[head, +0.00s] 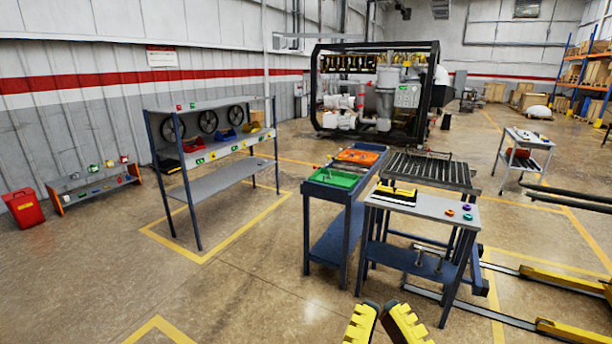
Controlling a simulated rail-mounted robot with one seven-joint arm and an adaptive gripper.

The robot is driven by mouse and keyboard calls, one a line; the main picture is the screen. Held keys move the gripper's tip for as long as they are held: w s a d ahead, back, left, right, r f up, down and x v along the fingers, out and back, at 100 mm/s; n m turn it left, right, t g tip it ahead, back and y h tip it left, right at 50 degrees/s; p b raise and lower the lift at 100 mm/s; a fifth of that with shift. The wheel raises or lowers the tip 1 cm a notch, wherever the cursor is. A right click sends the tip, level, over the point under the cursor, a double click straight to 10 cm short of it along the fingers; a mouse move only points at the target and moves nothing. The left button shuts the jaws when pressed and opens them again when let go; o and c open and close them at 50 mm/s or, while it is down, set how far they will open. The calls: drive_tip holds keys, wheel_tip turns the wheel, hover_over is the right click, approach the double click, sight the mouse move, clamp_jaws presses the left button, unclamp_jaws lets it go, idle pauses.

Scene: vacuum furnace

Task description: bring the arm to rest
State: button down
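My gripper (382,308) shows at the bottom edge of the head view, with two yellow ribbed fingers and dark tips. A narrow strip of floor shows between the fingers, and nothing is held there. It is in front of the small work table (425,205) and apart from it in the picture. The rest of my arm is out of view below the frame.
A blue table (345,215) with a green tray (335,178) and an orange tray (358,157) stands ahead. The furnace (385,90) is behind. Yellow forks (565,280) lie right. Floor front left is clear.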

wheel_tip(320, 180, up, 20)
drive_tip(key=p, duration=1.6)
drive_tip(key=shift+f, duration=0.1)
idle(0.7)
